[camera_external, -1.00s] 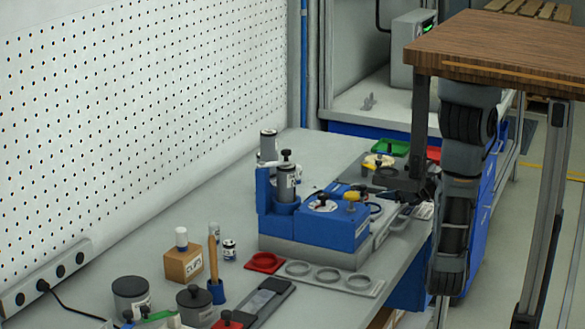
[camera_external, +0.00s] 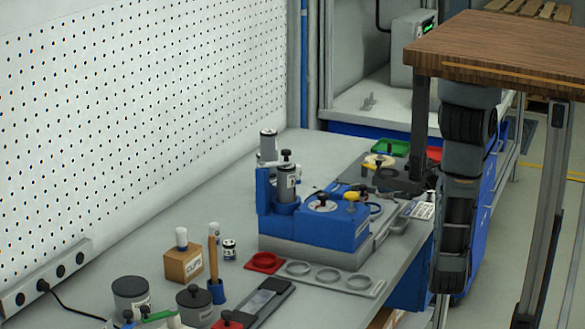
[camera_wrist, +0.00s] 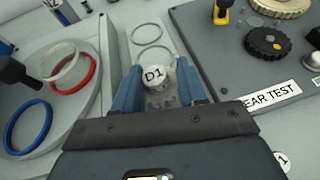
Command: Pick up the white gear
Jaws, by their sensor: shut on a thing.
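My gripper (camera_wrist: 160,90) has its blue fingers closed around a pale grey-white piece (camera_wrist: 160,98) in the wrist view. A round white label reading D1 (camera_wrist: 154,74) shows at its upper end. I cannot make out gear teeth on this piece. A cream-white gear (camera_wrist: 284,5) lies at the upper right on the dark test board, apart from my fingers and cut by the frame edge. A black gear (camera_wrist: 264,43) sits below it. In the external view my gripper is small and dark beside the blue fixture, and its grasp is unclear.
The dark gear test board (camera_wrist: 215,45) lies right of my fingers. Left is a grey tray with red (camera_wrist: 75,75), white (camera_wrist: 62,66) and blue rings (camera_wrist: 28,127). A blue fixture (camera_external: 335,228) stands on the bench. A wooden tabletop (camera_external: 500,50) covers part of my arm.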

